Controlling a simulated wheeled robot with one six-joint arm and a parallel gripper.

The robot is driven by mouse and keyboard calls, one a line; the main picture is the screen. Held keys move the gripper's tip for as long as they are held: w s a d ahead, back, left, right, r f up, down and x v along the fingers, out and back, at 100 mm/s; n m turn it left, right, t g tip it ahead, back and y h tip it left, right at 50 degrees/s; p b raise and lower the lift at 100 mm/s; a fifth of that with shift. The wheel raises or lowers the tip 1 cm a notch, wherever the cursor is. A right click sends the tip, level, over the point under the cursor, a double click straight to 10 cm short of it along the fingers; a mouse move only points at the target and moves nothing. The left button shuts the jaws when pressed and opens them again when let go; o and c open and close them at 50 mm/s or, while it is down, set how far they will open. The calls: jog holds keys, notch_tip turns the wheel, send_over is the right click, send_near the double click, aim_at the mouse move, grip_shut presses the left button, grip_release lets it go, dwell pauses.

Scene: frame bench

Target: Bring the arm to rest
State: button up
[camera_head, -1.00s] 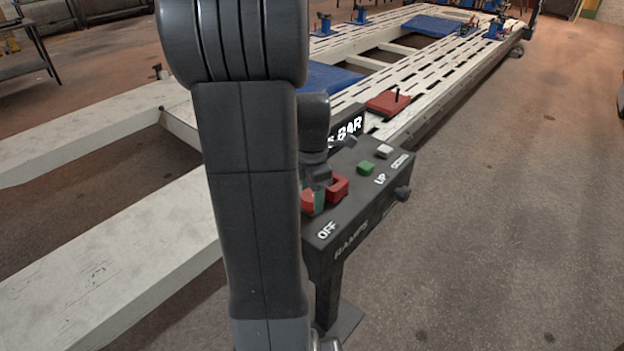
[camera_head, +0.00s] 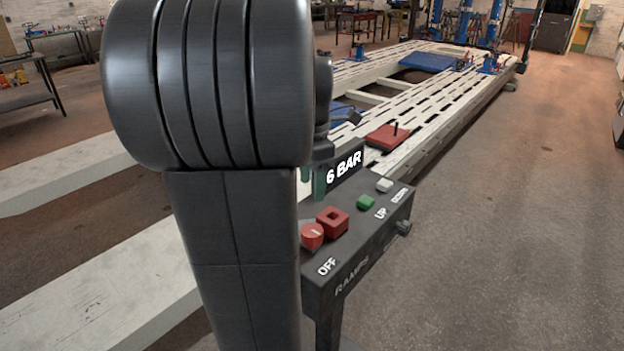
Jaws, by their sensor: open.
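My arm stands large across the left middle of the view. My gripper (camera_head: 312,188) shows only in part beside it, fingers pointing down, open with nothing seen in it. It is raised above and behind the black control box (camera_head: 358,238), apart from its controls. The box carries a round red knob (camera_head: 312,236) by "OFF", a square red piece with a dark opening (camera_head: 333,222), a green button (camera_head: 365,202) by "UP" and a white button (camera_head: 384,185). My arm hides the box's left side.
A long white slotted frame bench (camera_head: 440,105) runs to the back, with a red block (camera_head: 388,137) bearing a black pin. White ramps (camera_head: 110,290) lie at left. Blue posts (camera_head: 465,22) stand far back. The floor at right (camera_head: 520,230) is clear.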

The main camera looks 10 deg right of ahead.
aim_at(312, 230)
notch_tip(312, 230, down, 14)
dwell(0.7)
jog(key=shift+r, duration=0.1)
